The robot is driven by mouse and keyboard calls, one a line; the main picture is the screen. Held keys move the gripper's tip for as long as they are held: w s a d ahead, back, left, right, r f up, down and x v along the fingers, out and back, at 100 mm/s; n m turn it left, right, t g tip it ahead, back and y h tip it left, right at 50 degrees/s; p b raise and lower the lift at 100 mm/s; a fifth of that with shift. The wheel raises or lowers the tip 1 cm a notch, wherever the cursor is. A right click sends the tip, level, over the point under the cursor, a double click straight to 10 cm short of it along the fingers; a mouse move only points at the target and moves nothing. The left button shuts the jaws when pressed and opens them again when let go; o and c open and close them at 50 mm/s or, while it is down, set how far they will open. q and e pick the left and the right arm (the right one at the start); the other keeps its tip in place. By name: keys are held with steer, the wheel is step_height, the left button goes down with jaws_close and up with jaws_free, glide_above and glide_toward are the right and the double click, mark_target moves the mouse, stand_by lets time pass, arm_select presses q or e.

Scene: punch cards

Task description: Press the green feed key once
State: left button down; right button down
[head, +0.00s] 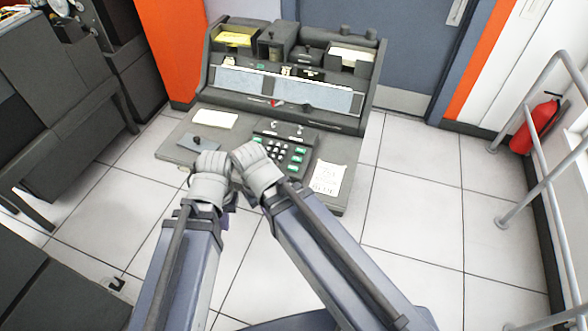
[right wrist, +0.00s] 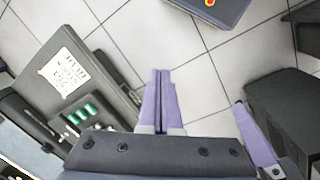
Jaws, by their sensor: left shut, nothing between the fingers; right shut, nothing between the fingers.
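Green keys (right wrist: 82,115) also show in the right wrist view, left of the fingers. My left gripper (head: 210,176) is over the console's front edge, left of the keypad. My right gripper (head: 255,170) is beside it, at the keypad's lower left. Its purple fingers (right wrist: 160,98) are together and empty, apart from the green keys.
A handwritten note (head: 327,178) lies right of the keypad, and a blank card stack (head: 201,143) and a dark block sit left. A red extinguisher (head: 535,126) and grey railing stand at right. Dark machines line the left. The tiled floor (head: 420,210) is open at right.

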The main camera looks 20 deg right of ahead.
steer(key=w+d+f+m+t+h+b, duration=0.1)
steer(key=w+d+m+t+h+b, duration=0.15)
steer(key=w, duration=0.45)
steer(key=w+d+f+m+t+h+b, duration=0.1)
steer(key=w+d+f+b, duration=0.1)
steer(key=w+d, duration=0.3)
step_height(320, 180, up, 2)
steer(key=m+t+h+b, duration=0.2)
steer(key=b, duration=0.1)
glide_above(293, 168)
steer(key=shift+s+a, duration=0.3)
steer(key=shift+a, duration=0.05)
step_height(293, 168, down, 9)
steer(key=b, duration=0.8)
steer(key=shift+b, duration=0.35)
steer(key=shift+f+b, duration=0.35)
steer(key=shift+b, duration=0.05)
